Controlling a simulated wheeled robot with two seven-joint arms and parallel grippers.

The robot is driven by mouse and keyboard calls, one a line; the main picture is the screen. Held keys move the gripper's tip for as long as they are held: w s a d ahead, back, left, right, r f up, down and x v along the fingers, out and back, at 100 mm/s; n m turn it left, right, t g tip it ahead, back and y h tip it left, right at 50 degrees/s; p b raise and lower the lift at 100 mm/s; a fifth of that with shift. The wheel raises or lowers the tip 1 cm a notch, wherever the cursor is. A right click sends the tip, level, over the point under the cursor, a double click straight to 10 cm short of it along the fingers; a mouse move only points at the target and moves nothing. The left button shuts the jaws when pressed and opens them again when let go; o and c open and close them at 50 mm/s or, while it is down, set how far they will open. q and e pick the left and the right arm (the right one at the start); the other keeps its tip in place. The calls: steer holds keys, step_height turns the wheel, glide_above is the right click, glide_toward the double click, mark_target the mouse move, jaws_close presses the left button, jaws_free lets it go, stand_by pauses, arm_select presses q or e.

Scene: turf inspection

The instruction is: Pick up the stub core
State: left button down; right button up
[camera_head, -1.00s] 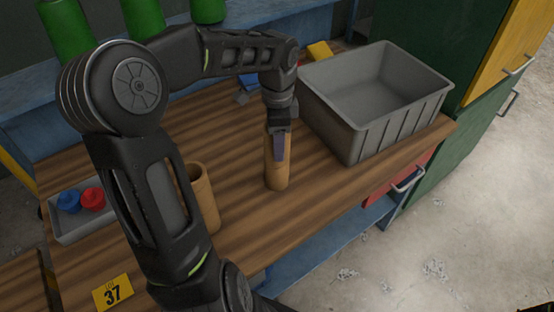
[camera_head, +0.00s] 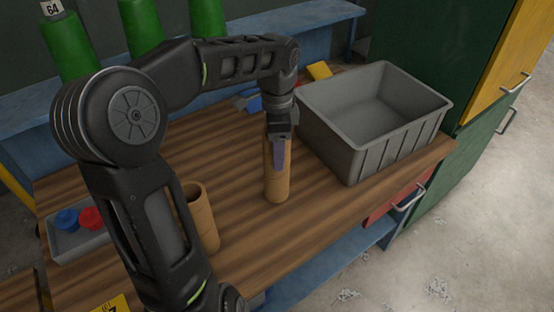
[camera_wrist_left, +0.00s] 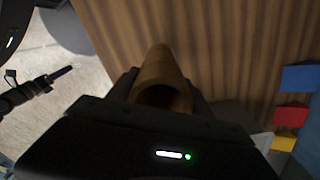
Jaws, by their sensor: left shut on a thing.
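My left gripper (camera_head: 279,150) is shut on an upright brown cardboard tube (camera_head: 276,186), gripping its upper part. In the left wrist view the same tube (camera_wrist_left: 163,75) sits between the fingers, with its open end facing the camera. The tube's lower end is at or close to the wooden table; I cannot tell if they touch. A second, open-topped cardboard tube (camera_head: 203,222) stands to the left, partly behind my left arm. A dark, jointed part at the left of the wrist view seems to be my right gripper (camera_wrist_left: 40,88); its jaw state is unclear.
A grey crate (camera_head: 425,137) stands right of the held tube. A grey tray (camera_head: 85,246) with blue and red caps is at the left. Green cylinders (camera_head: 207,18) stand behind. Small coloured blocks (camera_head: 319,70) lie at the back. Bare wooden tabletop (camera_head: 235,165) lies between the tubes.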

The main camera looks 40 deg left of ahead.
arm_select(q)
step_height(320, 180, up, 6)
steer(key=shift+r, duration=0.1)
steer(key=shift+d, duration=0.1)
stand_by(0.6)
